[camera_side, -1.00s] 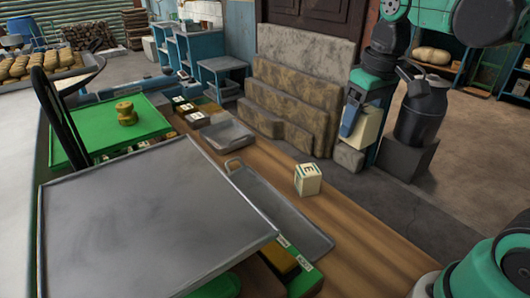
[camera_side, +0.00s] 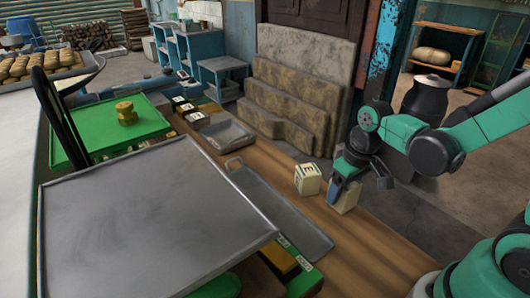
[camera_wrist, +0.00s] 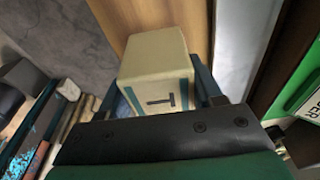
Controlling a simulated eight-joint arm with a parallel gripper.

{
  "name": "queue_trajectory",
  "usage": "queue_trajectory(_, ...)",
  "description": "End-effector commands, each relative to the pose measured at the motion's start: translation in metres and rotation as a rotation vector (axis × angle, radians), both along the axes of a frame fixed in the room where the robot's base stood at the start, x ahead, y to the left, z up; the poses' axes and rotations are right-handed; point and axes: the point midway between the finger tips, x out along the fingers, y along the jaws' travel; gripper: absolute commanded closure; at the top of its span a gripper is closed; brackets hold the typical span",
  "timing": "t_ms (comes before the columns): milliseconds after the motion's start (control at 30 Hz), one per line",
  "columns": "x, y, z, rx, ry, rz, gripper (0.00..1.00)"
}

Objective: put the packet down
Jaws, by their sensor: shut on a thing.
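My gripper (camera_side: 345,184) is shut on a cream packet (camera_side: 346,198) at the right side of the wooden counter (camera_side: 350,240). The packet is low and close to upright; I cannot tell whether its base touches the wood. In the wrist view the held packet (camera_wrist: 155,62) sits between the blue fingers, a dark mark and a blue-grey stripe on its face. A second cream packet (camera_side: 307,181) with dark lettering stands on the counter just left of my gripper, with a small gap between them.
A flat metal tray (camera_side: 285,215) lies left of the packets. A large grey metal plate (camera_side: 150,225) fills the front left. Stone slabs (camera_side: 290,110) lean behind the counter. Bare wood shows in front of the held packet. A dark milk can (camera_side: 425,105) stands at the back right.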

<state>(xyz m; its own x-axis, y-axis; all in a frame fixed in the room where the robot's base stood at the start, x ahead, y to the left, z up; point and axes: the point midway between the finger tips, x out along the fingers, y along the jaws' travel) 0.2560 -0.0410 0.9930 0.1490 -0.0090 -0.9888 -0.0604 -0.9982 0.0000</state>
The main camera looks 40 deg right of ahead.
Motion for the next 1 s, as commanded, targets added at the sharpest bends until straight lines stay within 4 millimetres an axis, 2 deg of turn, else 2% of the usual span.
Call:
queue_trajectory(133, 0.001, 0.000, -0.017, 0.000, 0.000, 0.000, 0.96)
queue_trajectory(300, 0.000, 0.000, -0.028, 0.000, 0.000, 0.000, 0.96)
queue_trajectory(767, 0.000, 0.000, -0.034, 0.000, 0.000, 0.000, 0.96)
queue_trajectory(800, 0.000, 0.000, -0.033, 0.000, 0.000, 0.000, 0.30)
queue_trajectory(867, 0.000, 0.000, -0.033, 0.000, 0.000, 0.000, 0.13)
queue_trajectory(900, 0.000, 0.000, -0.033, 0.000, 0.000, 0.000, 0.10)
queue_trajectory(1000, 0.000, 0.000, -0.033, 0.000, 0.000, 0.000, 0.10)
